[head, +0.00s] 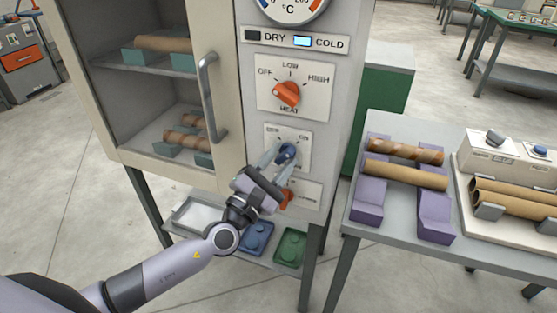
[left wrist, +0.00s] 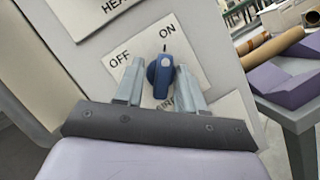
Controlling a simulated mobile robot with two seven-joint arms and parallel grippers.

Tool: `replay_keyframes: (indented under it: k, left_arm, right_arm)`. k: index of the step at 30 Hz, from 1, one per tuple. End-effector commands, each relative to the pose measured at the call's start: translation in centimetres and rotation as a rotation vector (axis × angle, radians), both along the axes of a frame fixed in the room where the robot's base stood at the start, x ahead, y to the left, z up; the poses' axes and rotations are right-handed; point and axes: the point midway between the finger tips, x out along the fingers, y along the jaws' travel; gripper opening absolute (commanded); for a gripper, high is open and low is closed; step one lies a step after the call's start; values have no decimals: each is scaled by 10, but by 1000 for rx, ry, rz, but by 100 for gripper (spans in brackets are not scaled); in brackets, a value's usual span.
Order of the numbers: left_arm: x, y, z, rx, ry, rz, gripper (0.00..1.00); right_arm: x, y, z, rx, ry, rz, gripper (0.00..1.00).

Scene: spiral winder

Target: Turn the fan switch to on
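The fan switch is a blue knob (head: 287,152) on a white plate on the cabinet's front, and it also shows in the left wrist view (left wrist: 160,75). The plate (left wrist: 108,62) reads OFF at the left and ON at the right. The knob's narrow end appears turned toward ON. My left gripper (head: 275,155) is at the plate with its fingers apart, one on each side of the knob. In the left wrist view the fingers (left wrist: 159,82) look close to the knob; I cannot tell whether they touch it. My right gripper is not in view.
An orange heat knob (head: 287,94) sits above, and another orange knob (head: 287,198) sits below, partly behind my gripper. The cabinet door handle (head: 208,97) stands out at the left. A table (head: 385,237) with tubes on purple supports stands at the right.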

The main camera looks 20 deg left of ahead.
Motion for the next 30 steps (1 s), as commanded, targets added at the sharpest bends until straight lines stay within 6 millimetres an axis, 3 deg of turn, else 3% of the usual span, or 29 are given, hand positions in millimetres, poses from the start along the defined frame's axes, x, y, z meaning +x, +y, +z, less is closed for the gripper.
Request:
replay_keyframes:
  k: [14, 30]
  left_arm:
    - [-3, 0, -4, 0, 7, -3, 43]
    - [-61, 18, -24, 1, 8, -4, 43]
  right_arm:
    - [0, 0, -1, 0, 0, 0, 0]
    - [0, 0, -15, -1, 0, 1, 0]
